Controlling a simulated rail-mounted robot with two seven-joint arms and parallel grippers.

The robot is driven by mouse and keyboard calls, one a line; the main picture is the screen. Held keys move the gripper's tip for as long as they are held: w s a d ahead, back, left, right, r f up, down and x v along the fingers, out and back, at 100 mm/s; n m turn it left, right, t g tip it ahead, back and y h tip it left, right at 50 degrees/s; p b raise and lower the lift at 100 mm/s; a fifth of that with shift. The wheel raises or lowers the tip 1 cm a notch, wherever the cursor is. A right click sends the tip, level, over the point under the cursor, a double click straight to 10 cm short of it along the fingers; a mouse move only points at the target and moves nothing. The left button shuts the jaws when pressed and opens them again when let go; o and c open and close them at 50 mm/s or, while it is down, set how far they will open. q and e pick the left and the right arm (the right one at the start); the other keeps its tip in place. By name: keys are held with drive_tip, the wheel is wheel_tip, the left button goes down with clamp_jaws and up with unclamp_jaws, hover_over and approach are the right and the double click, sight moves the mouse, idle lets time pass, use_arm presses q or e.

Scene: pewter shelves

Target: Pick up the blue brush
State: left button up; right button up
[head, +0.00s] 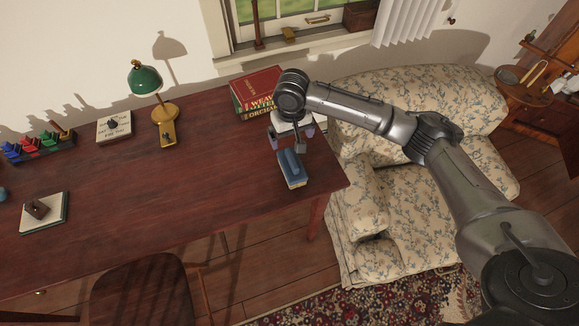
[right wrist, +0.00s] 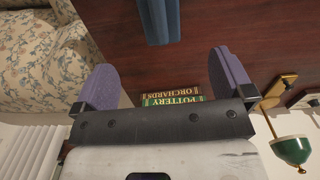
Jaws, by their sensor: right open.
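The blue brush (head: 291,165) lies on the dark red-brown desk (head: 205,190) near its right end. It has a blue top and a tan lower edge. In the right wrist view the blue brush (right wrist: 160,20) is at the top middle, partly cut off by the frame edge. My right gripper (head: 291,136) is just behind the brush in the head view, with its purple fingers spread. In the right wrist view the right gripper (right wrist: 165,78) is open and empty, and the brush is beyond the fingertips, roughly in line with the gap. My left gripper is not in view.
Stacked books (head: 256,92) stand behind the gripper at the desk's back edge. A green lamp (head: 146,80), a white box (head: 114,126) and a colored rack (head: 40,146) are farther left. A floral sofa (head: 430,105) adjoins the desk's right end.

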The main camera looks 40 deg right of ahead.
sight(292, 158)
wheel_tip(292, 158, down, 7)
drive_tip(key=shift+f+b, duration=0.15)
drive_tip(key=shift+b, duration=0.5)
drive_tip(key=shift+f, duration=0.65)
drive_tip(key=f, duration=0.2)
drive_tip(key=f+b, duration=0.1)
drive_tip(key=f, duration=0.1)
drive_tip(key=shift+s, duration=0.25)
drive_tip(key=shift+f, duration=0.6)
drive_tip(key=shift+c, duration=0.5)
drive_tip(key=c, duration=1)
drive_tip(key=shift+r, duration=0.1)
drive_tip(key=shift+r, duration=0.1)
